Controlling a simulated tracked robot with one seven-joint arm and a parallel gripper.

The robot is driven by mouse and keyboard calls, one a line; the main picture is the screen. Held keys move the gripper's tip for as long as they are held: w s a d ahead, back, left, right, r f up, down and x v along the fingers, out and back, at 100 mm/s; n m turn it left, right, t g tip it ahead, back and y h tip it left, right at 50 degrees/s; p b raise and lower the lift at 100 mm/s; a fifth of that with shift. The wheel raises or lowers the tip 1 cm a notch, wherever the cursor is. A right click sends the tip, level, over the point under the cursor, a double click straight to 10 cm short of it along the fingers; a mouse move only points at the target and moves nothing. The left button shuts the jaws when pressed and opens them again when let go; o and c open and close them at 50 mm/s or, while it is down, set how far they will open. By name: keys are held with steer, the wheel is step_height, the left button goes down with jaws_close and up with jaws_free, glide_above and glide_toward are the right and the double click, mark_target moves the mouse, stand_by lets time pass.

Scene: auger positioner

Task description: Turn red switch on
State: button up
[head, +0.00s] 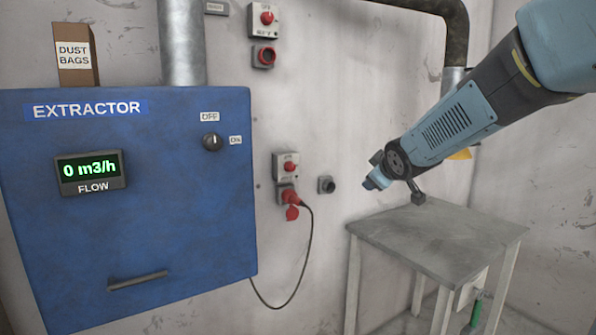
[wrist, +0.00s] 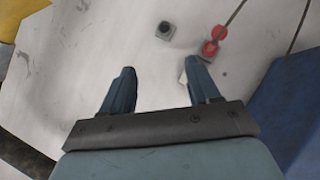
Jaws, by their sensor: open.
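Two red switches show on the wall in the head view. The upper switch (head: 266,17) is on a grey box with an OFF label. The lower red switch (head: 289,167) is on a similar box, just above a red plug (head: 289,196) with a black cable. My gripper (head: 374,171) is open and empty, to the right of the lower switch and apart from it. In the wrist view my gripper (wrist: 159,71) faces the wall. The red plug (wrist: 210,47) shows beyond the right finger, which seems to hide most of the lower switch box.
The blue extractor (head: 150,235) on the left has a black dial (head: 212,142) and a display reading 0 m3/h. A grey socket (head: 326,185) is on the wall beside the plug. A grey table (head: 440,240) stands below my arm. A red socket (head: 264,56) sits under the upper switch.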

steer(key=w+a+f+n+t+y, duration=0.2)
steer(key=w+a+n+y, duration=0.4)
steer(key=w, duration=0.5)
steer(key=n+y, duration=0.4)
steer(key=n, duration=0.1)
glide_toward(293, 169)
steer(key=x, duration=0.8)
steer(key=shift+w+a+r, duration=0.1)
steer(key=shift+w+a, duration=0.1)
steer(key=shift+w, duration=0.15)
steer(key=shift+c, duration=0.3)
steer(key=c, duration=0.9)
steer(key=shift+d, duration=0.15)
steer(key=shift+c, duration=0.4)
steer(key=shift+m, duration=0.3)
